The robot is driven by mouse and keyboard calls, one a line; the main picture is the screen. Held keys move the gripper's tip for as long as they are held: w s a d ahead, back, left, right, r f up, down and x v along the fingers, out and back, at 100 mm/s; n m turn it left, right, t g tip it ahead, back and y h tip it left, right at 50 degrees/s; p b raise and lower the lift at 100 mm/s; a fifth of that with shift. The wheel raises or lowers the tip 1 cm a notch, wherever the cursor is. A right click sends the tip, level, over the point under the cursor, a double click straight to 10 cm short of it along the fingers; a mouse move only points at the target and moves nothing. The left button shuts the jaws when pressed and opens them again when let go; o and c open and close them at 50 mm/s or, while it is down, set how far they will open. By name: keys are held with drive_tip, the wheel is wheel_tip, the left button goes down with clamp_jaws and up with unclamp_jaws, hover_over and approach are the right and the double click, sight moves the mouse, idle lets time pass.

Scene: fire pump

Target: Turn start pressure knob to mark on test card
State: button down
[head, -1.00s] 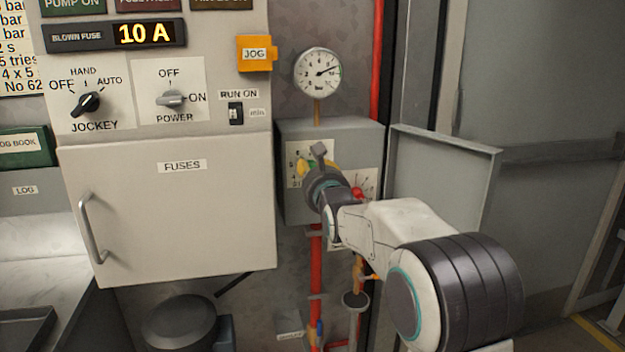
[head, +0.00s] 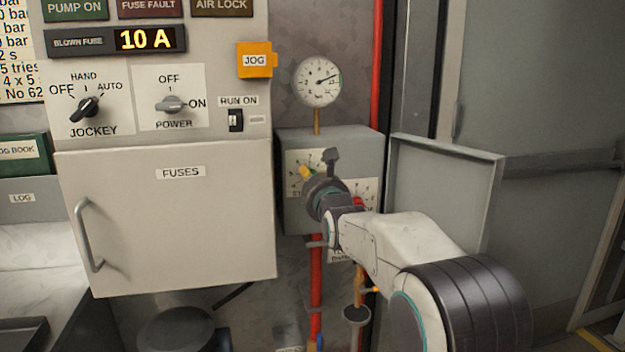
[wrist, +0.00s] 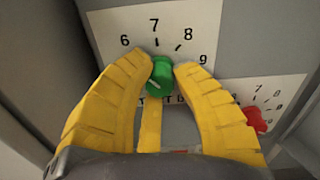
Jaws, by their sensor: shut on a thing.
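The green start pressure knob (wrist: 160,76) sits on a white dial plate (wrist: 110,22) with the numbers 6, 7, 8 and 9 in the wrist view. My gripper's yellow fingers (wrist: 162,72) are shut on it, one on each side. A short pale line shows on the knob's face; I cannot tell its exact reading. In the head view my gripper (head: 307,173) is at the grey box (head: 350,145), and my wrist hides most of the knob. A white card with cropped text (head: 17,55) is at the upper left; I cannot make out a pressure mark on it.
A red knob (wrist: 256,119) on a second dial is close by at the lower right. A pressure gauge (head: 317,82) stands above the box. The box's open door (head: 445,190) is right of my arm. Red pipes (head: 316,275) run below, and the fuse cabinet (head: 170,220) is left.

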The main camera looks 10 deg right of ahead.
drive_tip(key=c, duration=0.9)
unclamp_jaws()
drive_tip(key=shift+w, duration=0.1)
drive_tip(key=shift+s, duration=6.05)
